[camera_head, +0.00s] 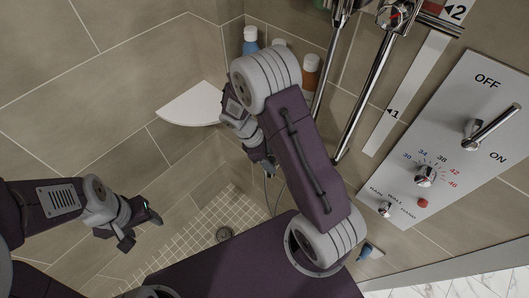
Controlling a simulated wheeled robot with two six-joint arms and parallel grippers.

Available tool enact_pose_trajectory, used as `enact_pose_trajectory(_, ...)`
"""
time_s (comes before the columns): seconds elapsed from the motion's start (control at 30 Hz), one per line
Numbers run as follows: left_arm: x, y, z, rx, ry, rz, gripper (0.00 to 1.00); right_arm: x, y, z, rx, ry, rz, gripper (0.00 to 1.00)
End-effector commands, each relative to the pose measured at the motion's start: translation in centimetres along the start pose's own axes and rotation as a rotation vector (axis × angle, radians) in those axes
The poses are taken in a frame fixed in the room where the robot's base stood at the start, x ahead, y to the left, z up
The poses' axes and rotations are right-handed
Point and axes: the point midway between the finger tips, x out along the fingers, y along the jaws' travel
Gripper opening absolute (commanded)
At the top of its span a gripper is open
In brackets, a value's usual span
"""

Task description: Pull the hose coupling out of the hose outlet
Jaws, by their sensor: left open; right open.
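I cannot make out the hose coupling or the hose outlet; my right arm covers much of the wall's middle. A thin grey line that may be a hose (268,192) hangs below my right gripper. My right gripper (263,163) is open, in front of the tiled corner below the shelf, partly behind its own arm. I cannot tell whether it touches anything. My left gripper (142,228) is open and empty at the lower left, in front of the tiled wall.
A white corner shelf (188,106) is left of my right arm. A blue bottle (250,40) and a brown bottle (310,74) stand behind the arm. Chrome rails (365,85) and a control panel (455,140) with lever and knobs are at right. A drain (223,234) lies in the floor.

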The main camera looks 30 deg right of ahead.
Motion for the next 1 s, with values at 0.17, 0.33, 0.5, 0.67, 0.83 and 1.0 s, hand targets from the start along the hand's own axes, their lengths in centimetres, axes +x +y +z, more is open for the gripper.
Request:
enact_pose_trajectory(0.17,0.06,0.0,0.01,0.0,0.0,0.0,0.6,0.67,-0.01,0.0,-0.001,0.0,0.0,0.59)
enact_pose_trajectory(0.33,0.05,0.0,0.01,0.0,0.0,0.0,0.6,0.64,0.0,0.0,-0.001,0.0,0.0,0.56)
enact_pose_trajectory(0.5,0.05,0.0,0.01,0.0,0.0,0.0,0.6,0.62,-0.01,0.0,-0.001,0.0,0.0,0.08)
enact_pose_trajectory(0.67,0.04,0.0,0.01,0.0,0.0,0.0,0.6,0.61,-0.02,0.0,-0.001,0.0,0.0,0.0)
enact_pose_trajectory(0.83,-0.29,0.01,-0.03,0.0,0.0,0.0,0.6,0.29,-0.02,0.14,-0.001,0.0,0.0,0.0)
enact_pose_trajectory(1.0,-0.85,0.02,-0.09,0.0,0.0,0.0,0.6,-0.25,-0.01,0.35,-0.001,0.0,0.0,0.0)
